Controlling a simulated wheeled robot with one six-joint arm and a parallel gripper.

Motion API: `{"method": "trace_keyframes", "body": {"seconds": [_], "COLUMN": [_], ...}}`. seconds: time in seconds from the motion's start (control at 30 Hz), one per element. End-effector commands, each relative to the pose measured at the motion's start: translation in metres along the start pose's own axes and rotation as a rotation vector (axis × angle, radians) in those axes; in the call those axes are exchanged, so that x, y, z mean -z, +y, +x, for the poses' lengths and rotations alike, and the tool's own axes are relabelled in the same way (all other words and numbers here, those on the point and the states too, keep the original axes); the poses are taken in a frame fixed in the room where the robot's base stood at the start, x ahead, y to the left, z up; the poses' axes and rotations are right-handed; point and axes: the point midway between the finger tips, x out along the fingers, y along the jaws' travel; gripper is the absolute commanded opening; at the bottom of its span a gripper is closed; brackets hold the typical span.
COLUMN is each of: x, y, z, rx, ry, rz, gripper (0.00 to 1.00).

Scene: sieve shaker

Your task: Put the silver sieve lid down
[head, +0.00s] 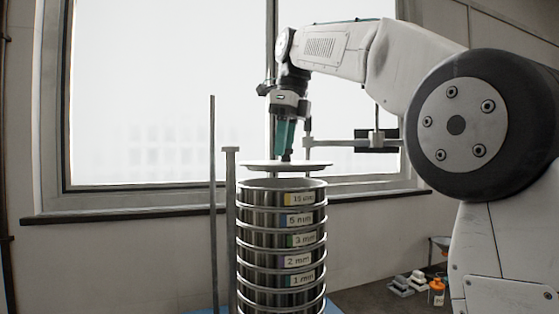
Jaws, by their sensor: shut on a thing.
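The silver sieve lid (262,166) is a flat, round disc. My gripper (286,155) points down and is shut on the lid's knob at its middle; the fingers hide most of the knob. The lid hangs level just above the sieve stack (281,248), with a narrow gap between them. The stack has several steel sieves with labels such as 5 mm, 3 mm, 2 mm and 1 mm. The lid looks roughly centred over the top sieve (278,190), whose rim shows below it.
A tall thin rod (213,200) and a thicker post (231,220) stand close to the left of the stack. A window (170,90) with a sill is behind. Small grey blocks (402,285) and an orange bottle (437,292) sit at the lower right.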

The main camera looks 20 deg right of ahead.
Motion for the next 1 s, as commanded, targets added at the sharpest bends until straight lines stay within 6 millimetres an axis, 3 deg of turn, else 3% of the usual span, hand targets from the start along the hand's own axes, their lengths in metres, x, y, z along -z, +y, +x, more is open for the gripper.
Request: {"method": "trace_keyframes", "body": {"seconds": [0.17,0.47,0.83,0.87,0.9,0.93,1.0], "x": [-0.013,-0.008,-0.008,-0.008,-0.008,-0.008,-0.008], "y": [-0.007,-0.006,-0.006,-0.007,-0.007,-0.007,-0.007], "z": [0.004,0.036,0.04,0.041,0.041,0.041,0.041], "rx": [0.001,0.0,0.001,0.001,0.001,0.001,0.001], "ry": [-0.001,0.0,-0.001,-0.001,-0.001,-0.001,-0.001], "rz": [-0.002,-0.002,-0.002,-0.002,-0.002,-0.002,-0.002], "gripper": [0.03,0.03,0.03,0.32,0.43,0.51,0.51]}}
